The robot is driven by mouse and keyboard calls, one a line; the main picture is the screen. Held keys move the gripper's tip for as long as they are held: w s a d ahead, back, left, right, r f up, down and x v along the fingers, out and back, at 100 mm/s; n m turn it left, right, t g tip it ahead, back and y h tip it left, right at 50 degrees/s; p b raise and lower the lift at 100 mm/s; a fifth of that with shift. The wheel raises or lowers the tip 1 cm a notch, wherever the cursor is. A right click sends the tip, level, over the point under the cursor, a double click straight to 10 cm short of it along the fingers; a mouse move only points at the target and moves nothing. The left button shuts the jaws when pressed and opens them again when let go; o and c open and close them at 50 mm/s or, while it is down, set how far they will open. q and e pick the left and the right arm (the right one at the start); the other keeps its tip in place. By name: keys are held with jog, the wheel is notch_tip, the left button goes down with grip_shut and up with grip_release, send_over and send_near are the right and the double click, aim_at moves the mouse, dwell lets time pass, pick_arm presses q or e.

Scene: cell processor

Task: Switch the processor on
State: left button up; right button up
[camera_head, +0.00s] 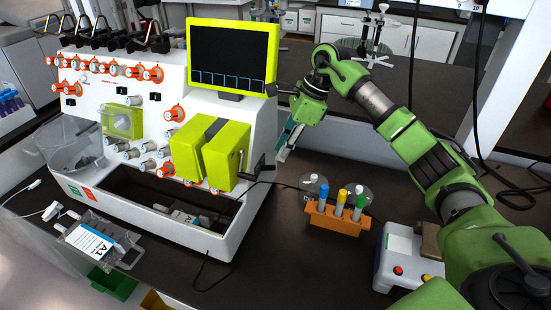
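The processor (258,135) is a white machine with orange-ringed knobs, grey valves and a lime-green pump block (222,160) on its front. Its lime-framed screen (232,55) stands on top at the right; it looks dark, with a row of blue-outlined boxes along the bottom. I cannot make out a power switch. My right gripper (284,146) points down beside the processor's right side, below and to the right of the screen. It appears apart from the machine and holds nothing that I can see. Its finger opening is unclear from this angle. My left gripper is not in view.
An orange rack (333,222) with colour-capped tubes stands on the dark bench right of the processor. A labelled bag (92,243) lies at the left front. Cables cross the bench.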

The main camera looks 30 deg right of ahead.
aim_at(268, 168)
jog(key=shift+p+x, duration=0.35)
jog(key=shift+x, duration=2.25)
grip_shut()
